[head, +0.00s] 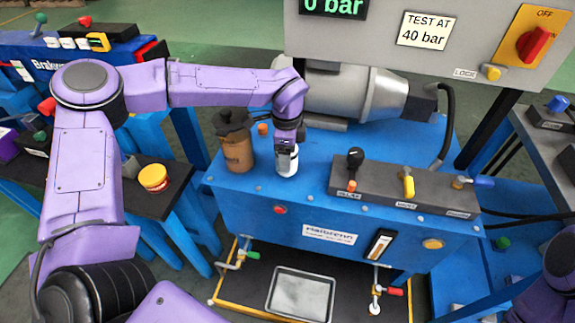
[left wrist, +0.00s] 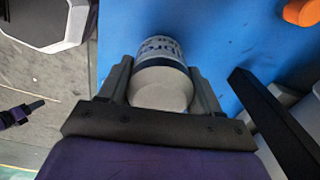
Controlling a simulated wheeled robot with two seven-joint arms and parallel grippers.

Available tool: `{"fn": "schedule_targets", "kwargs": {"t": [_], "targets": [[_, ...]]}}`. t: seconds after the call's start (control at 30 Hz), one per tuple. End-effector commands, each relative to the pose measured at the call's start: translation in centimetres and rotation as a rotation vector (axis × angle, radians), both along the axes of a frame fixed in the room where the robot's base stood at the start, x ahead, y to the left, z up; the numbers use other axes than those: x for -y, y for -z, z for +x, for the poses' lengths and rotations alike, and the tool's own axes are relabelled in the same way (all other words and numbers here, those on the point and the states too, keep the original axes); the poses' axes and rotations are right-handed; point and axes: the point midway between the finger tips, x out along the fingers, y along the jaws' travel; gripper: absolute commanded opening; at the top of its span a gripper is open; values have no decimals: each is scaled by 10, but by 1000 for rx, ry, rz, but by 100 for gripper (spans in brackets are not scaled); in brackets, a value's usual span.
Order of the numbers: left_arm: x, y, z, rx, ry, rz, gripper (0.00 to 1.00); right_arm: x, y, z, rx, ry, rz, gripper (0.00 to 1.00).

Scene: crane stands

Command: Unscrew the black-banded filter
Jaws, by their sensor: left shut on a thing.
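The black-banded filter (head: 287,162) is a white canister standing upright on the blue tank top. In the left wrist view it (left wrist: 161,92) shows a pale end, a dark band and partly readable lettering. My left gripper (head: 288,141) comes down on it from above, its two fingers (left wrist: 161,84) on either side of the canister, shut on it. The foot of the filter, where it meets the tank, is hard to make out. My right gripper is not in view; only a bit of my right arm shows at the lower right.
A brown, black-topped canister (head: 238,152) stands close left of the filter. A grey motor (head: 345,95) lies behind it, and a lever valve block (head: 400,188) is to the right. A metal tray (head: 300,294) sits low in front. The display (head: 333,7) reads 0 bar.

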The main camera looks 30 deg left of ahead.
Motion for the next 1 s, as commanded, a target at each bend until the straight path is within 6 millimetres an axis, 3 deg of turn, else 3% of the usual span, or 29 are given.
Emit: {"fn": "schedule_targets", "kwargs": {"t": [0.37,0.73,1.0], "targets": [[0,-1,2,7,-51,-1,21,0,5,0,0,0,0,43],[0,3,2,7,-412,-2,21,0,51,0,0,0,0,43],[0,-3,1,6,-495,-2,21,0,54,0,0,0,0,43]]}}
